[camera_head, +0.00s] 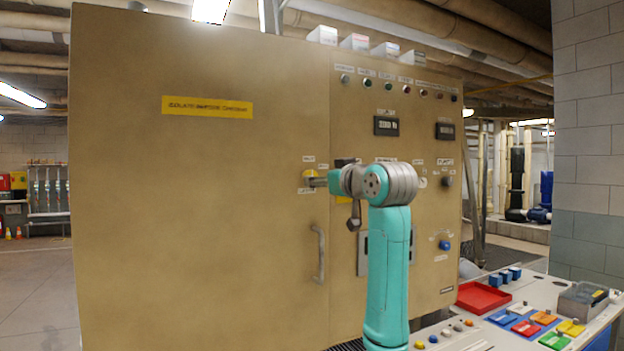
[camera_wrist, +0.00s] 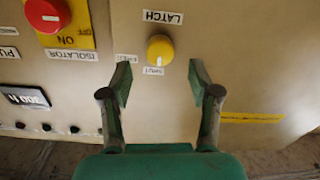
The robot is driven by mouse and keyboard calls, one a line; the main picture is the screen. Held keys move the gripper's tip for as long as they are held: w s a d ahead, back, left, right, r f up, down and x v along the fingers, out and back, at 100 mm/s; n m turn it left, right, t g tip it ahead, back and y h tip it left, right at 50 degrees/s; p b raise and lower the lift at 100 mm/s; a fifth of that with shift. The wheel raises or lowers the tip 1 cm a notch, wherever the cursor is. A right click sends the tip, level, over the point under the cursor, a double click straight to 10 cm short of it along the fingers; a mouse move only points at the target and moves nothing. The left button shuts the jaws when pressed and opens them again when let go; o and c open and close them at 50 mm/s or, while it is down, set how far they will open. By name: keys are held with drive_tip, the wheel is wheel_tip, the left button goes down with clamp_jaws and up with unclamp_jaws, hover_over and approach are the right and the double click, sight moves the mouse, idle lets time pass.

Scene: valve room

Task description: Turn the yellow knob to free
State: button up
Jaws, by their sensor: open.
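The yellow knob (camera_wrist: 160,50) is on the tan cabinet front, under a plate marked LATCH in the wrist view. A small white mark shows on the knob's lower edge, towards a small label that seems to read SHUT (camera_wrist: 153,71). Another label, seemingly FREE (camera_wrist: 125,58), is to its left. My gripper (camera_wrist: 158,82) is open and empty, its fingers apart with the knob between and slightly above the tips in the picture. I see no contact. In the head view the knob (camera_head: 309,173) is partly hidden by my gripper (camera_head: 318,181).
A red isolator knob (camera_wrist: 47,12) on a yellow plate is left of the yellow knob in the wrist view. The cabinet (camera_head: 200,220) has a vertical door handle (camera_head: 318,254) below the latch and a blue knob (camera_head: 445,245) at lower right. A bench with coloured trays (camera_head: 483,296) is at right.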

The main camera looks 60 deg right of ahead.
drive_tip(key=shift+x, duration=2.75)
drive_tip(key=shift+c, duration=0.3)
drive_tip(key=shift+s, duration=0.1)
drive_tip(key=c, duration=1.1)
